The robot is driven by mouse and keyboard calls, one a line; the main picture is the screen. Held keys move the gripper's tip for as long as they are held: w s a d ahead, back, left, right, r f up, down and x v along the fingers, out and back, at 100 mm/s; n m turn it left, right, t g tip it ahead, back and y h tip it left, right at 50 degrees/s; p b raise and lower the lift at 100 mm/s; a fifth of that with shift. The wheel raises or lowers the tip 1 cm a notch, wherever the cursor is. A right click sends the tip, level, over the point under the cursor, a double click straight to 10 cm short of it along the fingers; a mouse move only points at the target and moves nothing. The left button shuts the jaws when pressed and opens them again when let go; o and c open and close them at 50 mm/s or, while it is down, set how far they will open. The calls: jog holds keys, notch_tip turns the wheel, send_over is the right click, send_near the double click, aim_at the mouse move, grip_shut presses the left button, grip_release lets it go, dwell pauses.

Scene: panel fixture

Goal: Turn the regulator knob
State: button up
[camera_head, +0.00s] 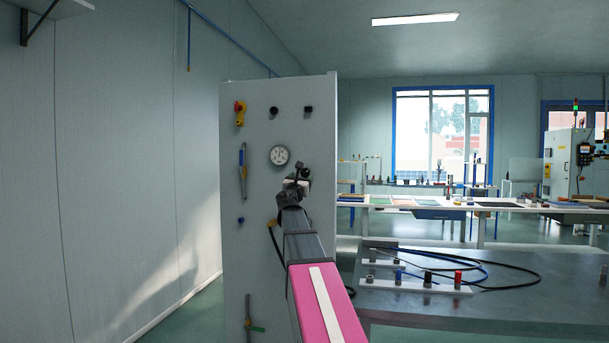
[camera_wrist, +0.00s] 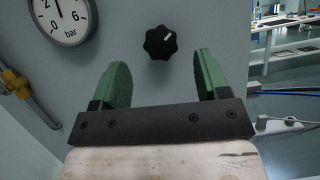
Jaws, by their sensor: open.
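The regulator knob (camera_wrist: 160,42) is black and lobed, with a white mark toward its upper right. It sits on the grey panel (camera_wrist: 120,20) in the wrist view, right of the pressure gauge (camera_wrist: 62,18) marked in bar. My gripper (camera_wrist: 160,82) is open, with its two green fingers apart below and to either side of the knob. Nothing is between the fingers, and the knob appears beyond their tips. In the head view my gripper (camera_head: 297,180) is near the panel, just below the gauge (camera_head: 279,155), and hides the knob.
A grey table (camera_head: 480,305) with cables and a connector rack (camera_head: 415,286) stands to the right.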

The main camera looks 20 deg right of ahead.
aim_at(305, 172)
jog(key=x, duration=0.5)
jog(key=shift+w+d, duration=0.1)
jog(key=shift+w, duration=0.05)
jog(key=c, duration=0.9)
jog(key=shift+m, duration=0.4)
